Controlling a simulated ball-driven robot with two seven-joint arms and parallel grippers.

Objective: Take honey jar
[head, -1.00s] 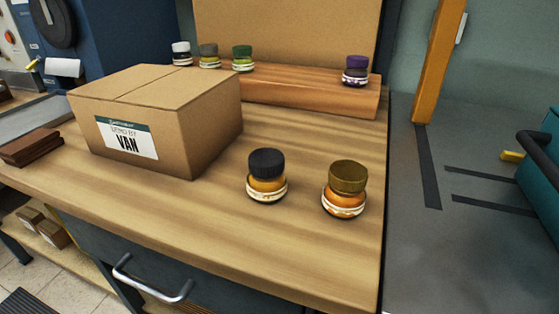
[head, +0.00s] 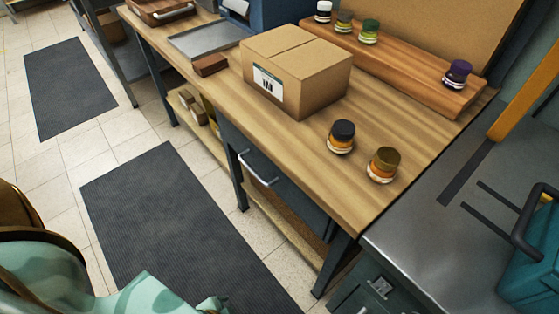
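Two small jars stand upright near the front right corner of the wooden workbench (head: 400,115). One jar (head: 341,138) has a black lid, amber contents and a pale label band. The other jar (head: 383,165) has a gold-brown lid and orange contents, and stands a little to the right and nearer the bench edge. The labels are too small to read, so I cannot tell which holds honey. The two jars stand apart. Neither of my grippers shows in the head view.
A cardboard box (head: 310,85) stands left of the jars. Behind is a wooden riser (head: 410,70) with several jars, including a purple-lidded one (head: 458,73). A teal case (head: 530,265) lies right. A mint-green patterned object (head: 60,265) fills the lower left. Dark mats (head: 180,220) cover floor.

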